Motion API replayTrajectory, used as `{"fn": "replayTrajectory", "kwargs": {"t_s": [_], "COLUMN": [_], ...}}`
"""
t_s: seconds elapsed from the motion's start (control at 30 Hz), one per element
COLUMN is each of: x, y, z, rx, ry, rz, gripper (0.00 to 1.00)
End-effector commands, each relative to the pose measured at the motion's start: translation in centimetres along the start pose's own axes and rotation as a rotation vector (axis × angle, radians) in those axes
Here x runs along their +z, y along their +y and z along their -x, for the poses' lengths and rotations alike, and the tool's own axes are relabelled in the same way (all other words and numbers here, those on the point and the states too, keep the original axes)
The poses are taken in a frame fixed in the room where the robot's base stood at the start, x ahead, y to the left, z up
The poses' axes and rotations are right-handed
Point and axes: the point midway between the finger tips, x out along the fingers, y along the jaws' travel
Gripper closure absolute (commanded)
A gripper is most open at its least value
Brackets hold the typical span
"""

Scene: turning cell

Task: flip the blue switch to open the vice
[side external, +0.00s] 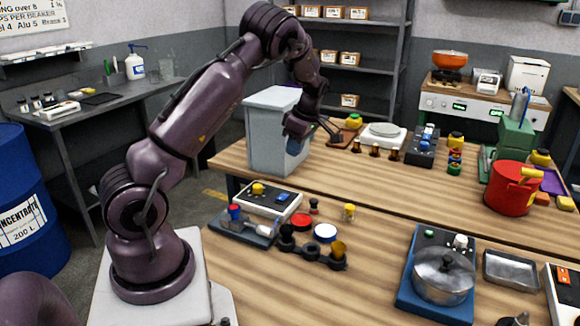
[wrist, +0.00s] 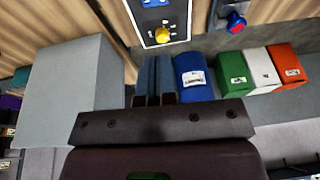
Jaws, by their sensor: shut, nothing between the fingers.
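A white control box (side external: 267,199) with a yellow knob and a small blue switch (side external: 282,197) sits at the left end of the near bench. In the wrist view, its panel with the yellow knob (wrist: 163,35) is at the top, and the blue switch (wrist: 155,3) is cut by the top edge. My gripper (side external: 294,150) hangs beside the tall grey box, above and apart from the control box. In the wrist view, its fingers (wrist: 153,98) are together and empty. I cannot surely pick out the vice; a grey fixture (side external: 245,233) stands beside the control box.
The tall grey box (side external: 268,140) stands close to my gripper and fills the left of the wrist view (wrist: 75,80). A black holder (side external: 310,250) and a red pot (side external: 510,190) stand on the benches. The wood between them is mostly clear.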

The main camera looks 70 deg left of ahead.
Motion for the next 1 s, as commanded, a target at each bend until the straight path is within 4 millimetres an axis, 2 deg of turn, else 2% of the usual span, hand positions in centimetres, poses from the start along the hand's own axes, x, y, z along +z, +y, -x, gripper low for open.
{"fn": "replayTrajectory", "kwargs": {"t_s": [0.27, 0.43, 0.57, 0.8, 1.0], "x": [0.0, 0.0, 0.0, -0.1, 0.6], "y": [-0.1, -0.1, -0.2, -0.2, -0.3], "z": [-0.1, -1.4, -3.7, -9.0, -12.2], "rx": [0.001, -0.002, -0.004, -0.004, -0.002], "ry": [0.000, 0.001, 0.001, 0.001, 0.000], "rz": [0.000, 0.000, 0.000, 0.001, 0.000], "gripper": [1.00, 1.00, 1.00, 1.00, 1.00]}}
